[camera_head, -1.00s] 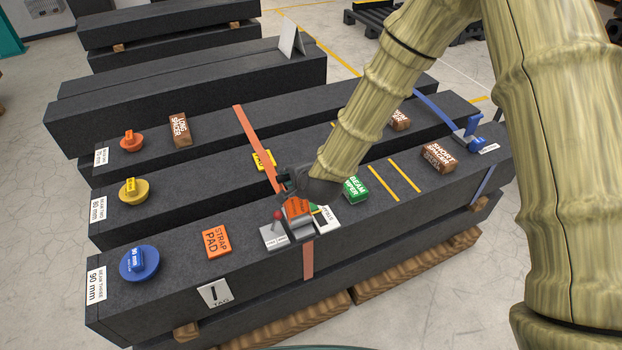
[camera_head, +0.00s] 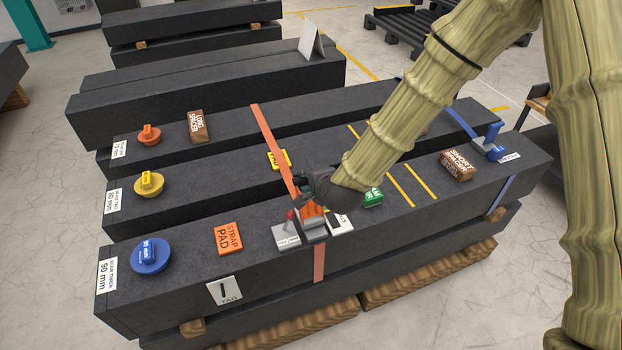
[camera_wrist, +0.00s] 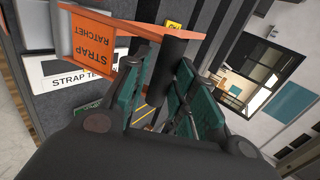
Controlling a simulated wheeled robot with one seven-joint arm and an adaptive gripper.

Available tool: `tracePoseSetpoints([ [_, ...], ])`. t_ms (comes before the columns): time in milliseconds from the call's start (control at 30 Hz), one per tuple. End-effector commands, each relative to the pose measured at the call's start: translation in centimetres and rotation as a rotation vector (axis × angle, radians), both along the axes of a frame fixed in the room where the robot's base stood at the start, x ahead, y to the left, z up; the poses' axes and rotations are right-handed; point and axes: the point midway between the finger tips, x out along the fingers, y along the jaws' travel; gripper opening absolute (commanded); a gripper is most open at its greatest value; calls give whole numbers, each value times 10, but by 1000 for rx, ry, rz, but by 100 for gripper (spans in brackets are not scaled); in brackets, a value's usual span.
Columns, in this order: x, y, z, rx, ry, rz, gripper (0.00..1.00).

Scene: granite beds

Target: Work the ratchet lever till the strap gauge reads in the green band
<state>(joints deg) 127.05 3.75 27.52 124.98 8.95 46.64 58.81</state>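The orange strap ratchet (camera_head: 313,224) sits on the front granite beam, on the orange strap (camera_head: 320,262). Its orange lever, lettered "STRAP RATCHET" (camera_wrist: 92,46), stands up in the wrist view and ends in a dark round grip (camera_wrist: 168,58). My gripper (camera_head: 310,190) is over the ratchet. In the wrist view, the teal finger pads of my gripper (camera_wrist: 162,72) lie on both sides of the dark grip and appear closed on it. The white strap gauge (camera_head: 341,227) lies right of the ratchet. Its label shows in part (camera_wrist: 62,80); its reading is hidden.
A grey box with a red knob (camera_head: 286,236) is left of the ratchet. An orange strap pad (camera_head: 228,238), a blue knob (camera_head: 150,255) and a short spacer (camera_head: 457,164) stand on the same beam. A green block (camera_head: 373,197) is close to my wrist.

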Motion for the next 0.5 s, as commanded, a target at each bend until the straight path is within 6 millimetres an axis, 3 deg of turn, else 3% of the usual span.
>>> tracePoseSetpoints([
  [100, -4, 0, -5, -2, 9, 4, 42],
  [500, -6, -3, 4, 1, 1, 0, 42],
])
